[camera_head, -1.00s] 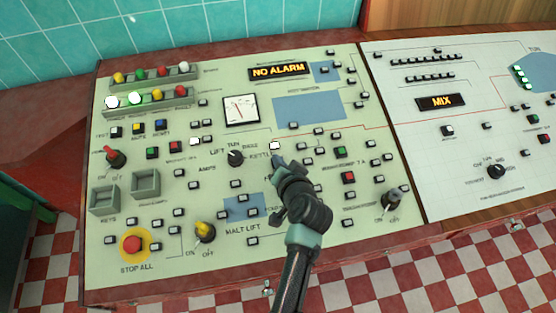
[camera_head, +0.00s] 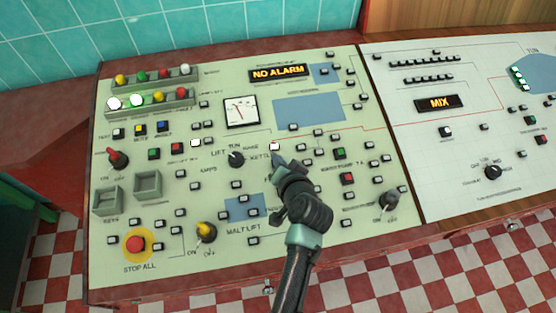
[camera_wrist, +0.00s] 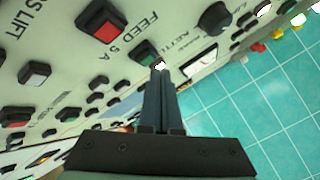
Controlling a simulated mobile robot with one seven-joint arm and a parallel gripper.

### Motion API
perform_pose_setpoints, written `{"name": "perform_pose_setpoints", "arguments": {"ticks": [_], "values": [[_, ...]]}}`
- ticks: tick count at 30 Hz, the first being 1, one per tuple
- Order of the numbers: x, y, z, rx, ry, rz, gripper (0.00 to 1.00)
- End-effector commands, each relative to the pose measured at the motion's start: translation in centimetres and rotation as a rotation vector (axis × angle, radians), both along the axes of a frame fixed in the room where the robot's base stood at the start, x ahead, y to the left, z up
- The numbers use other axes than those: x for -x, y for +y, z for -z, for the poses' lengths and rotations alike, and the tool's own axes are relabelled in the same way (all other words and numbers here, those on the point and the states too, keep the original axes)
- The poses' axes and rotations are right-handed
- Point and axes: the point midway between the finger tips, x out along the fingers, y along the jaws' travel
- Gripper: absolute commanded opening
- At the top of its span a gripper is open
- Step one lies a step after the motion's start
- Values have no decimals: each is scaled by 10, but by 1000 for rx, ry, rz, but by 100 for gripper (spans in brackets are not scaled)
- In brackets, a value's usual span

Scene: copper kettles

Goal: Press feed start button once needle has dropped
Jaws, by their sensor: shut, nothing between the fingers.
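The needle gauge (camera_head: 241,112) is a white square dial left of centre on the pale green panel in the head view. Its needle is thin and its exact reading is too small to tell. In the wrist view a green button (camera_wrist: 147,57) and a red button (camera_wrist: 103,22) flank the label FEED 5 A. My gripper (camera_wrist: 160,70) is shut and empty, its tips at the edge of the green button; I cannot tell whether they touch. In the head view my gripper (camera_head: 279,162) hides the feed buttons, just below a lit white button (camera_head: 274,146).
A display (camera_head: 277,73) reads NO ALARM; another (camera_head: 438,103) reads MIX. A black selector knob (camera_head: 236,159) stands left of my gripper. The STOP ALL button (camera_head: 134,243) is at lower left. Raised switches and small buttons crowd the panel.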

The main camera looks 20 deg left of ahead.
Motion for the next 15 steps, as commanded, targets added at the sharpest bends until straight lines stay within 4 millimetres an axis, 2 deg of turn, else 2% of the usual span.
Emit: {"name": "perform_pose_setpoints", "arguments": {"ticks": [15], "values": [[7,-5,-47,0,0,2,0]]}}
